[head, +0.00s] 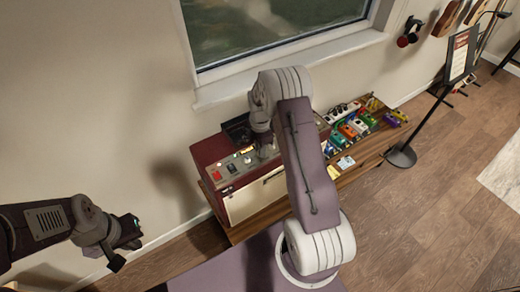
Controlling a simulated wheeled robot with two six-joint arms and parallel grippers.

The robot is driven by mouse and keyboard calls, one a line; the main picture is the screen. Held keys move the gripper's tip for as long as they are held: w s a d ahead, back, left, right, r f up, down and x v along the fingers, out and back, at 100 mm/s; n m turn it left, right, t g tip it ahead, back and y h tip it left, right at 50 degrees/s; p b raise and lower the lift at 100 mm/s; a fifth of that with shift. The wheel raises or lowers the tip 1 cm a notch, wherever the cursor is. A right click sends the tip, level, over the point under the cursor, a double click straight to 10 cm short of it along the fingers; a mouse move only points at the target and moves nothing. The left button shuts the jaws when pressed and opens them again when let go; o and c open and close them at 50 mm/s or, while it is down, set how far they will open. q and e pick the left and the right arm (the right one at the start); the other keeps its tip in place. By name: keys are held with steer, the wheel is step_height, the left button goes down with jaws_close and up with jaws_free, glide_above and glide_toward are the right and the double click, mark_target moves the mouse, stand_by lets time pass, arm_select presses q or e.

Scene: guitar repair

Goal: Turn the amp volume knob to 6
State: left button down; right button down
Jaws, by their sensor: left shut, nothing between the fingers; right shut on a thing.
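The amp (212,152) is a dark red cabinet with a cream front, standing on a wooden bench below the window. Its control panel (232,168) faces up and carries a red switch and small knobs. My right gripper (266,153) points down at the panel and is shut on a knob there. The fingers and my arm hide the volume knob, so its setting cannot be read. My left gripper (126,243) is shut and empty, in the air at the lower left, well away from the amp.
Several colourful pedals (355,127) lie on the right part of the wooden bench (376,146). A small dark box (237,130) sits behind the panel. A black sign stand (402,155) stands at the right. The floor in front of the bench is clear at the right.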

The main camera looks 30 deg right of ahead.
steer(key=m, duration=0.3)
steer(key=shift+m, duration=0.4)
steer(key=m, duration=0.3)
steer(key=shift+m+b, duration=0.3)
steer(key=shift+b, duration=0.05)
steer(key=m, duration=0.3)
steer(key=shift+m, duration=0.4)
steer(key=m, duration=0.8)
steer(key=shift+b, duration=0.35)
steer(key=m, duration=0.4)
steer(key=shift+m, duration=0.3)
steer(key=m, duration=0.4)
steer(key=shift+m, duration=1.9)
